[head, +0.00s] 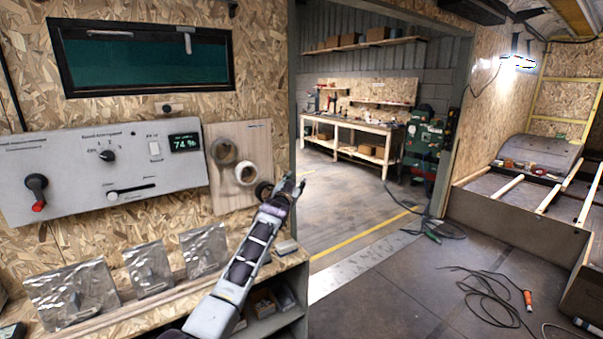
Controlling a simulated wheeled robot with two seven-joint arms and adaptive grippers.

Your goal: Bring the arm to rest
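My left arm (242,266) reaches up from the bottom of the head view. My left gripper (289,187) is at its end, raised in front of the doorway edge, just right of a wooden board (232,138) on the wall. The gripper is small and seen at an angle, and I cannot tell whether its fingers are apart. I see nothing clearly held in it. My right arm and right gripper are not in view.
A grey control panel (80,178) with a red-tipped lever (37,190) and a display (185,143) is left of the board. Cables (488,300) lie on the right floor. The doorway opens onto a workbench (345,128).

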